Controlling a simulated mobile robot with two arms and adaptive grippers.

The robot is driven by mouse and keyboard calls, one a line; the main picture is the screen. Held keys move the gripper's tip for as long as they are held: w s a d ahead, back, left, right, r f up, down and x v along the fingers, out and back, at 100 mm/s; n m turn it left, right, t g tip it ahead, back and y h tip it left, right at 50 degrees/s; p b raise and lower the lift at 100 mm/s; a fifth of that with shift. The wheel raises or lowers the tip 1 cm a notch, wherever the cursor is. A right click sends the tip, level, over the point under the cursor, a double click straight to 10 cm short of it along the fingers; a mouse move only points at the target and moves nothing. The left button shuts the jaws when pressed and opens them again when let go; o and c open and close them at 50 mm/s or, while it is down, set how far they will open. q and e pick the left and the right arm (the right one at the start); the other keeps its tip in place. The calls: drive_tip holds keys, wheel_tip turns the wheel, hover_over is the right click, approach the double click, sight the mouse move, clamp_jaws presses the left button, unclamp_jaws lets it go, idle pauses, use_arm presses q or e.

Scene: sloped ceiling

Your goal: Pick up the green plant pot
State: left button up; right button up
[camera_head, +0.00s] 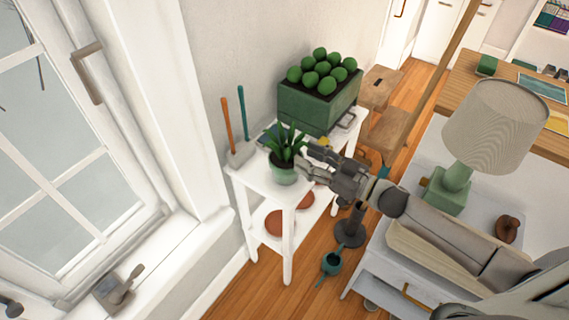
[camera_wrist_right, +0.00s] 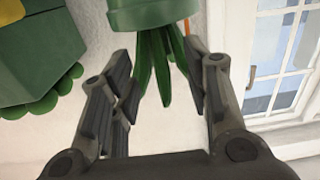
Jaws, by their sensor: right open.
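The green plant pot (camera_head: 283,174), with spiky green leaves, stands upright on the near end of a white shelf table (camera_head: 258,181). My right gripper (camera_head: 309,158) is just right of the plant in the head view, at about leaf height. In the right wrist view the picture is upside down: the pot (camera_wrist_right: 155,12) is at the top edge, partly cut off. Its leaves hang between the two open fingers of my right gripper (camera_wrist_right: 160,75). I cannot tell whether the fingers touch the leaves. My left gripper is not in view.
A large green planter (camera_head: 320,108) with round green plants stands behind the pot. Orange and teal handled tools (camera_head: 240,150) stand at the table's left edge. A lamp (camera_head: 498,125) is to the right. A teal watering can (camera_head: 331,262) is on the floor.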

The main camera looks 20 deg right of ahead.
sight(290, 151)
drive_tip(key=x, duration=0.5)
drive_tip(key=f+x, duration=0.1)
drive_tip(key=x, duration=0.1)
drive_tip(key=shift+w+a+p, duration=0.1)
drive_tip(key=shift+a+p, duration=0.05)
drive_tip(key=shift+p, duration=0.25)
clamp_jaws()
drive_tip(key=shift+r, duration=0.15)
